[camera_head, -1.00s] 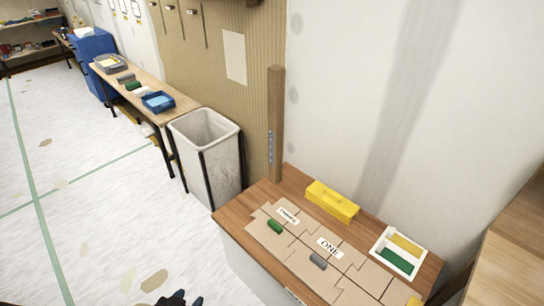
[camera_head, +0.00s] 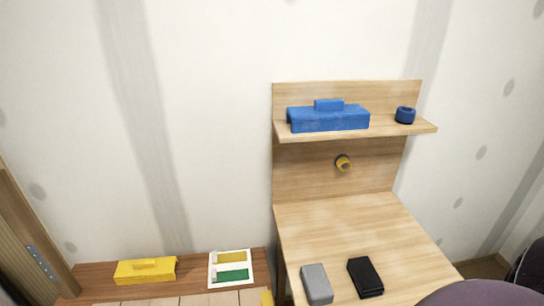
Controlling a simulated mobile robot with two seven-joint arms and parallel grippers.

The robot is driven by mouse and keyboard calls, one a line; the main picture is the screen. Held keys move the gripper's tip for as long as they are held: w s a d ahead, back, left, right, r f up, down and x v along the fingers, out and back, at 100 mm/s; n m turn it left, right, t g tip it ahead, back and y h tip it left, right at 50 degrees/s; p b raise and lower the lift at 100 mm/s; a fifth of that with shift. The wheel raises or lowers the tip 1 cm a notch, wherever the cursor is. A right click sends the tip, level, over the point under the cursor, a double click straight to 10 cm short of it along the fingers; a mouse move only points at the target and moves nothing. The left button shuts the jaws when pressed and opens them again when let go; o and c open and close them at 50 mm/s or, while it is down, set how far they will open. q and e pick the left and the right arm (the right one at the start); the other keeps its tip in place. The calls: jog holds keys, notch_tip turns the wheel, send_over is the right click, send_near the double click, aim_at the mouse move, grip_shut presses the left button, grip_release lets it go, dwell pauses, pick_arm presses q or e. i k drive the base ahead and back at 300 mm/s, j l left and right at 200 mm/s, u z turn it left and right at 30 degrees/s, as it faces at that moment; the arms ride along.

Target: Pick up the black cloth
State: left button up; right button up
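A black folded item (camera_head: 365,277), which looks like the black cloth, lies flat on the light wooden worktop (camera_head: 340,232) near its front edge. A grey block (camera_head: 317,284) lies just to its left, with a small gap between them. Neither of my grippers shows in the head view now.
A shelf (camera_head: 290,134) above the worktop holds a blue box (camera_head: 328,118) and a blue ring (camera_head: 405,115). A yellow box (camera_head: 146,270) and a white tray (camera_head: 231,255) stand on the lower table at left. Dark rounded shapes (camera_head: 485,293) fill the lower right corner. The worktop's back is clear.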

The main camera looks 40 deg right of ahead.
aim_at(366, 281)
jog(key=k, duration=0.35)
jog(key=i+z, duration=0.45)
jog(key=k+z, duration=0.15)
jog(key=z, duration=1.4)
jog(key=i+l, duration=0.1)
jog(key=l, duration=0.75)
jog(key=i+l+u, duration=0.1)
jog(key=l, duration=0.75)
jog(key=u, duration=1.3)
jog(key=i+u, duration=0.15)
jog(key=i, duration=0.25)
